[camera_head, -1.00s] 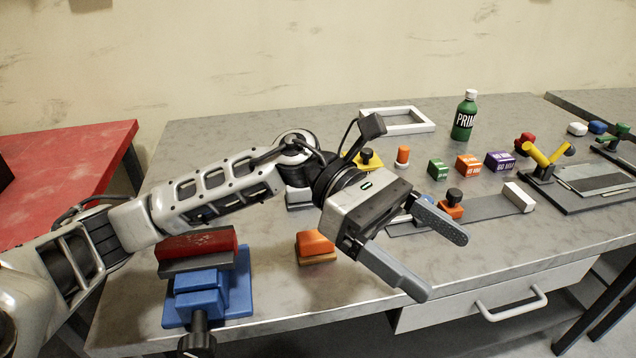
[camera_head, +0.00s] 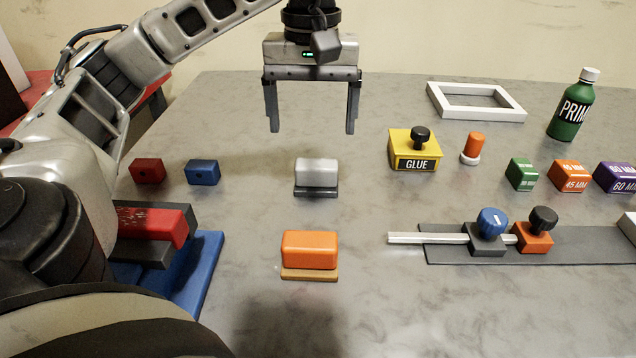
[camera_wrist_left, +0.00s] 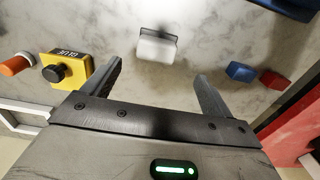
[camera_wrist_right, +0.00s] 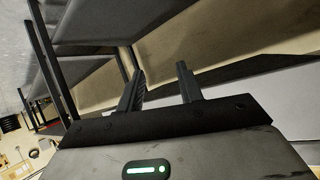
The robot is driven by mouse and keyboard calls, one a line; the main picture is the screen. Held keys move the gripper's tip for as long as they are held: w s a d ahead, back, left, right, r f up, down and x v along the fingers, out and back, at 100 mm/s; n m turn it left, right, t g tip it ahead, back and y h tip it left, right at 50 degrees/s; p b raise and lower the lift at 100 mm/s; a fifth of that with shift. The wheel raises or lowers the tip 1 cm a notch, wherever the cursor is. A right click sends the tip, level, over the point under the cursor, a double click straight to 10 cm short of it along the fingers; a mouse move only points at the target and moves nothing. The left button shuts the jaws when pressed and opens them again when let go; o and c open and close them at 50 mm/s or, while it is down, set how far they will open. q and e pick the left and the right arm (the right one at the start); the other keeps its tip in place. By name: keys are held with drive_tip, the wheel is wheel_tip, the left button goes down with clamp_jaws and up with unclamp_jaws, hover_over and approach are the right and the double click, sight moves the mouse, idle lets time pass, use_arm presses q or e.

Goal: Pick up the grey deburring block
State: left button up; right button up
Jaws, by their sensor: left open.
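The grey deburring block (camera_head: 316,172) has a light grey body on a dark base and lies on the table. My left gripper (camera_head: 311,128) is open and empty above the table, pointing down, behind and above the block and apart from it. In the left wrist view the grey block (camera_wrist_left: 157,46) shows beyond the open fingertips (camera_wrist_left: 158,70). My right gripper (camera_wrist_right: 160,72) shows only in its own wrist view, with its fingers apart and nothing between them.
An orange block (camera_head: 310,250) lies in front of the grey one. Red (camera_head: 147,171) and blue (camera_head: 202,172) small blocks lie left, above a blue-based vise (camera_head: 205,270). A yellow glue box (camera_head: 413,152) stands right. A rail with clamps (camera_head: 450,238) lies front right.

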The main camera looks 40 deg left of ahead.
sight(316, 163)
use_arm(q)
drive_tip(key=f, duration=0.8)
drive_tip(key=shift+w+d+f, duration=0.15)
drive_tip(key=shift+d+f, duration=0.05)
drive_tip(key=shift+f, duration=0.15)
drive_tip(key=c, duration=1.1)
